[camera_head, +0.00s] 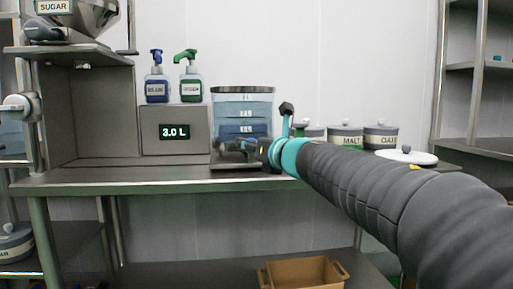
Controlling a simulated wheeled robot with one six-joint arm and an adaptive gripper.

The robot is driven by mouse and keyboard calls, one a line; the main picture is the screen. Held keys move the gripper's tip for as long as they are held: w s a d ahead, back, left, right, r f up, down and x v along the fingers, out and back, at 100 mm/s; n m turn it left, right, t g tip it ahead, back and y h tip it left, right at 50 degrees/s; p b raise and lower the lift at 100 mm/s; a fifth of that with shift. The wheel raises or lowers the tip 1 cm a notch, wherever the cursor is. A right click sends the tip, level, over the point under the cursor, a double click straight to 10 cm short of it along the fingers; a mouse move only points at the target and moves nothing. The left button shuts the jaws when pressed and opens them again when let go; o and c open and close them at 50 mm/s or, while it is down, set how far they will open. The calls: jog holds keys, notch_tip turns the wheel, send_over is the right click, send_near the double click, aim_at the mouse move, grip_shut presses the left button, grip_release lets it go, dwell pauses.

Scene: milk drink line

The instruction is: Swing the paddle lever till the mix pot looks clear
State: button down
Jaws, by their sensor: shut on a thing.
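The mix pot (242,108) is a clear square vessel with a dark rim, standing on the counter near the middle. Its contents look bluish, with paler and darker bands and small dark labels. My gripper (232,148) is low in front of the pot, at the end of my arm reaching in from the right. Its jaws are shut on what seems to be the paddle lever, but the gripper hides most of the grip. A dark knob (286,108) on a pale blue stem rises just right of the pot; I cannot tell whether it belongs to the lever.
Lidded jars (345,136) and a white lid (406,156) are to the right. A brown crate (302,275) sits below the counter.

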jog(key=shift+a, duration=0.25)
jog(key=c, duration=0.7)
grip_release()
jog(key=shift+s, duration=0.1)
jog(key=shift+d, duration=0.1)
jog(key=v, duration=1.2)
